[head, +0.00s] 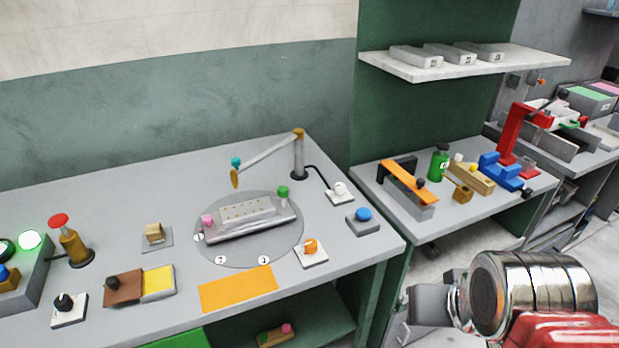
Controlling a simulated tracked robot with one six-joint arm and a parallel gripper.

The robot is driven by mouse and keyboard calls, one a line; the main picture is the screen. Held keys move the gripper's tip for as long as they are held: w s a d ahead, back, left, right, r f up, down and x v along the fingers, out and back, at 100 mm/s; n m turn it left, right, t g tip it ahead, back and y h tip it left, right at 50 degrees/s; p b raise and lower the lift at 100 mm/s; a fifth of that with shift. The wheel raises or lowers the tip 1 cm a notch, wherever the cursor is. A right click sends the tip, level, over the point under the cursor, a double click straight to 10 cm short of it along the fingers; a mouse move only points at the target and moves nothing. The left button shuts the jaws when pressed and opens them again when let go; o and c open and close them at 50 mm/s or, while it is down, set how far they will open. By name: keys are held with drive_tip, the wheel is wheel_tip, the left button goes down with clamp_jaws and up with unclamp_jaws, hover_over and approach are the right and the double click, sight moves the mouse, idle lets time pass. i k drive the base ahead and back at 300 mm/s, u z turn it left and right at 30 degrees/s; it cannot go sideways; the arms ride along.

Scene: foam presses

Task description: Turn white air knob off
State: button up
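The white knob (340,187) sits on a small white plate on the grey bench, near its back right edge. A black cable runs from its plate to the foot of a grey post (298,155) with a jointed arm. The knob's exact setting is too small to read. Parts of my own arm, chrome and red, fill the lower right of the head view. They are well to the right of and nearer than the knob. My gripper's fingers are not to be seen, and nothing of mine touches the knob.
An orange knob (310,246) and a blue button (363,214) stand near the white knob. A round turntable (220,258) carries a metal fixture to its left. A black knob (64,302) is far left. A second bench with clamps stands at right, beyond a gap.

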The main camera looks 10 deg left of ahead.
sight(339, 188)
drive_tip(key=u, duration=0.55)
drive_tip(key=i, duration=0.85)
drive_tip(key=u, duration=0.5)
